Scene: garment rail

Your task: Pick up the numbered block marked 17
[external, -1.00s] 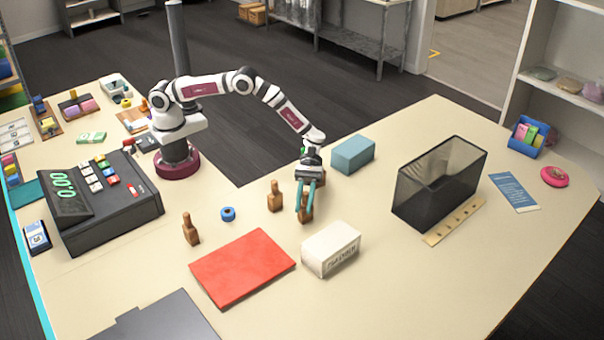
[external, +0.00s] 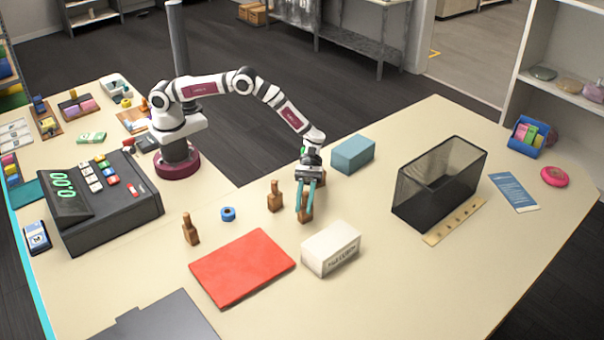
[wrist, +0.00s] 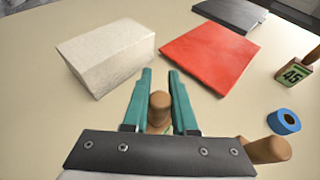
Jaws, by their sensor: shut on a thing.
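My gripper (external: 305,206) points down with its teal fingers on either side of a wooden numbered block with a knobbed handle (external: 305,214). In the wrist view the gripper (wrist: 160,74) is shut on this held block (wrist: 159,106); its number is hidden. The block appears to be at or close to table height. A second wooden block (external: 274,196) stands just left of it and shows at the lower right of the wrist view (wrist: 266,150), its number unseen. A third block (external: 190,230) stands farther left; the wrist view shows it marked 45 (wrist: 296,76).
A white box (external: 331,249) and a red flat pad (external: 242,267) lie in front of my gripper. A blue tape roll (external: 228,214) lies left. A blue-grey box (external: 352,154) stands behind right, a dark open bin (external: 440,185) farther right. The front right table is clear.

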